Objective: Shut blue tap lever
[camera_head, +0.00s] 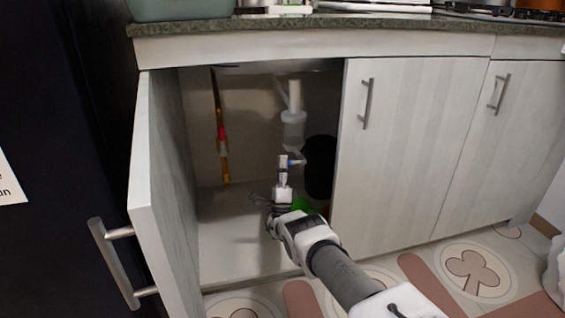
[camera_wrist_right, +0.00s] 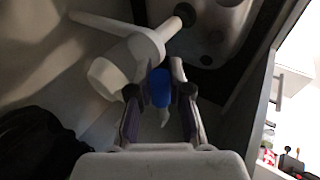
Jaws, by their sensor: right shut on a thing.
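The blue tap lever (camera_wrist_right: 159,88) sits between the two fingertips of my right gripper (camera_wrist_right: 159,96) in the right wrist view, just beside the white pipe fitting. The right gripper is shut on the lever. The lever's base is partly hidden by the fingers. My left gripper is in neither view.
A white drain pipe (camera_head: 293,130) hangs above the gripper. A yellow pipe with a red part (camera_head: 222,133) stands at the cabinet's back left. A black container (camera_head: 320,168) is at right. The open cabinet door (camera_head: 165,190) bounds the left side; a closed door (camera_head: 410,150) is at right.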

